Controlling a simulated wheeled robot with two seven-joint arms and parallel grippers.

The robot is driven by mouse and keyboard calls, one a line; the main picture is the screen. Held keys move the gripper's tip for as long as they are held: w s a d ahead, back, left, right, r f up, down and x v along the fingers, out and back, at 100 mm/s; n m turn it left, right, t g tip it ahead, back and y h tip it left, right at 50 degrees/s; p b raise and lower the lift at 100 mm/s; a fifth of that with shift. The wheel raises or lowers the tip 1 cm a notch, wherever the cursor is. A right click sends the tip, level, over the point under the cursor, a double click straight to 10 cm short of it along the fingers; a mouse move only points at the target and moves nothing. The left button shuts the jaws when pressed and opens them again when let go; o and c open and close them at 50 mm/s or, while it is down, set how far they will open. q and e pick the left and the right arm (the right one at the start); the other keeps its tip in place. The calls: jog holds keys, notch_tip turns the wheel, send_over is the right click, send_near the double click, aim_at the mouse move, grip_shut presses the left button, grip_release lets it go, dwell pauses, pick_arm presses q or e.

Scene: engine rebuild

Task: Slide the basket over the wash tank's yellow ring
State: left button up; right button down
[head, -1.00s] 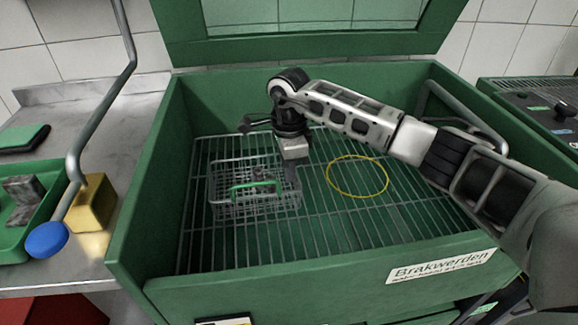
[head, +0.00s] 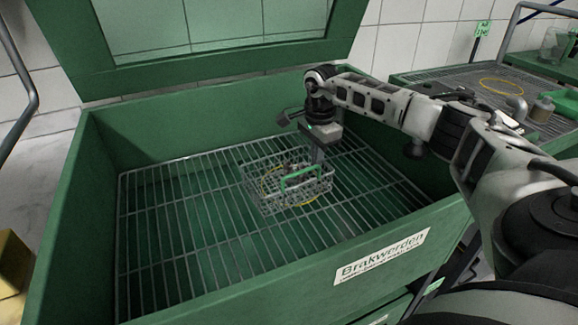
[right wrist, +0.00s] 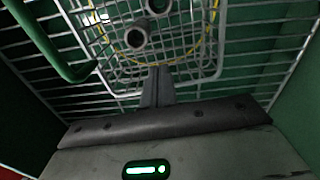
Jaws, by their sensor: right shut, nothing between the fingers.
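The wire basket (head: 268,195) with a green handle (head: 300,179) sits on the rack of the green wash tank (head: 100,290). Metal parts lie inside the basket. The yellow ring (head: 265,184) lies under the basket, seen through its mesh, and it also shows in the right wrist view (right wrist: 213,45). My right gripper (head: 317,160) is at the basket's back right side, pointing down. Its fingers (right wrist: 157,85) are shut and empty beside the basket's wire wall; I cannot tell whether they touch it. My left gripper is not in view.
The tank's raised green lid (head: 75,60) stands behind. Bare rack (head: 165,230) lies left of the basket. The tank walls enclose the rack. Another station at the right has a second yellow ring (head: 502,87). A yellow block (head: 12,262) is at the lower left.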

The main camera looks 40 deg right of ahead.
jog(key=shift+s+d, duration=0.15)
jog(key=shift+d, duration=0.6)
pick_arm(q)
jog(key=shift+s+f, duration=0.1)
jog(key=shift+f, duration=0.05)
